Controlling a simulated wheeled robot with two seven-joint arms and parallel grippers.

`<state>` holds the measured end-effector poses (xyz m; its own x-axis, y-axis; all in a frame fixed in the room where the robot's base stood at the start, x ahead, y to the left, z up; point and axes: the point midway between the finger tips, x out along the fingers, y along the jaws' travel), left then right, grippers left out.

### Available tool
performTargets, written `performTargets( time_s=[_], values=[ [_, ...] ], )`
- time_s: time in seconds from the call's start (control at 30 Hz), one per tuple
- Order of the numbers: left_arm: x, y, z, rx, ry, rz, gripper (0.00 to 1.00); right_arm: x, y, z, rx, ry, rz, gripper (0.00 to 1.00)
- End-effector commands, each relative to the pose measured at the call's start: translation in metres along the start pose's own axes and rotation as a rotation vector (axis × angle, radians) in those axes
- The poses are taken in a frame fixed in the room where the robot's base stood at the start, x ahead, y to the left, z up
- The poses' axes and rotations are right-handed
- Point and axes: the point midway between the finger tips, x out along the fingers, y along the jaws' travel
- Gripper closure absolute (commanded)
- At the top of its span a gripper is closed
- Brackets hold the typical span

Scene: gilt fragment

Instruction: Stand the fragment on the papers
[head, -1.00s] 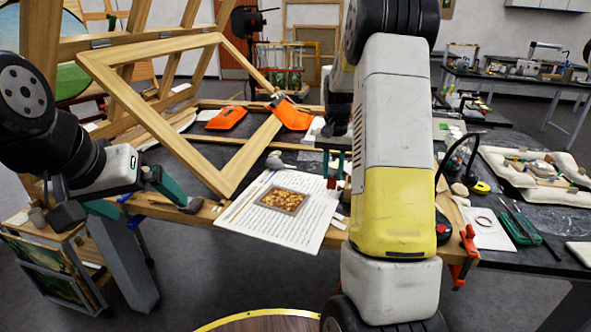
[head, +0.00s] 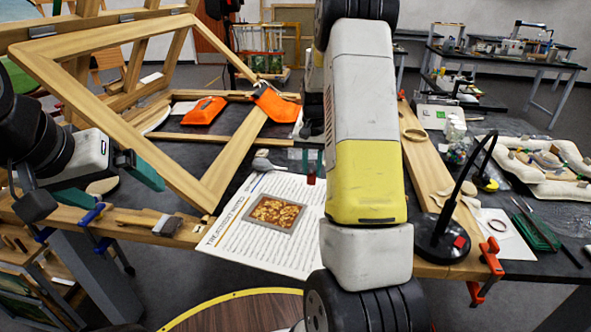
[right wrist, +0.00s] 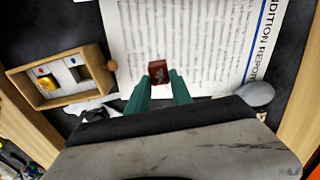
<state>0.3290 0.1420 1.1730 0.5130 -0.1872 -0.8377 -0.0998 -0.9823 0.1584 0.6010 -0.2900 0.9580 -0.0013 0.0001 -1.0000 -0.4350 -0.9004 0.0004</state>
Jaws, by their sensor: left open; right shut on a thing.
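The fragment is a small dark red-brown block (right wrist: 158,72) between the green fingertips of my right gripper (right wrist: 158,84). In the head view the fragment (head: 311,178) hangs upright below the right gripper (head: 312,160), at the upper right edge of the papers. The papers (head: 225,245) are white printed sheets headed as a condition report, with a picture of a gilded surface on them. I cannot tell whether the fragment touches them. My left gripper (head: 112,186) is open and empty, left of the papers beside the wooden frame. My right arm covers part of the papers' right side.
A large wooden frame (head: 120,125) leans over the table's left. A grey-headed tool (head: 268,164) lies at the papers' far edge. A black lamp (head: 440,238) stands right. A small wooden box (right wrist: 60,76) shows in the right wrist view.

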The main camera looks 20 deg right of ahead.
Motion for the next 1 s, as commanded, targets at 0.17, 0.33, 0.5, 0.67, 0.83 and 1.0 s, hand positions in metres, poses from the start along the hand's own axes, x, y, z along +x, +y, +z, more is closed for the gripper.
performTargets(
  time_s=[0.17,0.33,0.5,0.67,0.83,1.0],
  values=[
    [0.0,0.0,0.0,0.0,0.0,0.0,0.0,0.016,0.0,0.001,0.0,-0.002,0.0,1.0],
    [0.0,0.0,0.0,0.0,0.0,0.0,0.0,0.039,0.0,0.0,0.0,-0.001,0.0,1.0],
    [0.0,0.0,0.0,0.0,0.0,0.0,0.0,0.04,0.0,0.0,0.0,0.001,-0.001,1.0],
    [0.0,0.0,0.0,0.0,0.0,0.0,0.0,0.042,0.0,0.0,0.0,0.0,0.0,1.0],
    [0.0,0.0,0.0,0.0,0.0,0.0,0.0,0.043,0.0,0.0,0.0,0.0,0.0,0.52],
    [0.0,0.0,0.0,0.0,0.0,0.0,0.0,0.042,0.0,0.0,0.0,0.001,0.0,0.52]
  ],
)
